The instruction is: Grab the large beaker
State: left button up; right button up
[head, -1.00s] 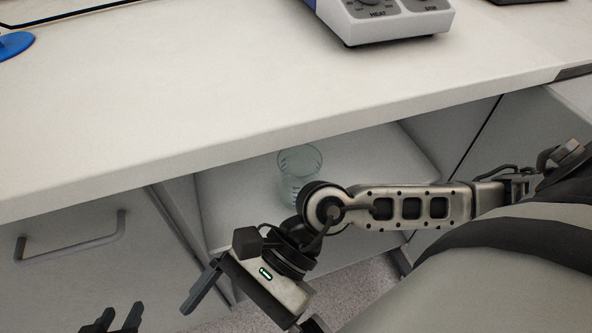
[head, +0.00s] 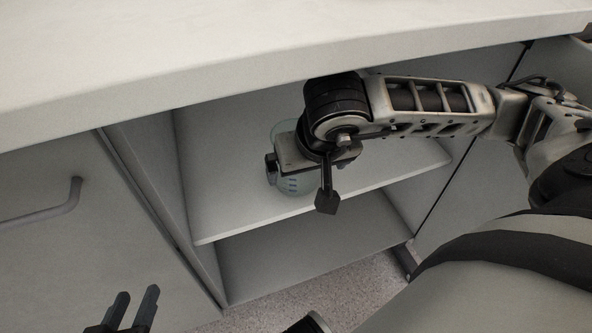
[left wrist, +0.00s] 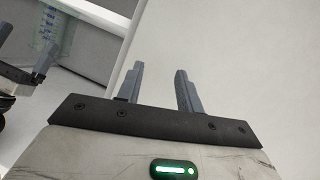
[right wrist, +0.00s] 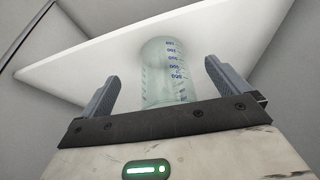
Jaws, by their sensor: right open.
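The large beaker is clear glass with blue markings and stands on the cabinet's shelf. In the head view my right wrist and gripper hide much of the beaker (head: 291,186). In the right wrist view the beaker (right wrist: 168,84) shows between the two fingers of my right gripper (right wrist: 158,72), with a visible gap on each side. That gripper is open and holds nothing. My left gripper (head: 134,300) is low at the left, outside the cabinet, with its fingers apart and empty. It also shows in the left wrist view (left wrist: 159,85), where the beaker (left wrist: 52,32) is at the upper left.
The white shelf (head: 225,222) lies inside the open cabinet, under the countertop (head: 200,45), whose edge is just above my right arm. A closed cabinet door with a handle (head: 50,208) is at the left. Below the shelf is an empty lower space (head: 300,262).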

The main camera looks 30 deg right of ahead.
jog(key=w+d, duration=0.2)
jog(key=w, duration=0.5)
jog(key=shift+w+d+f+b, duration=0.15)
jog(key=shift+f+b, duration=0.2)
jog(key=shift+f, duration=0.1)
jog(key=c, duration=1)
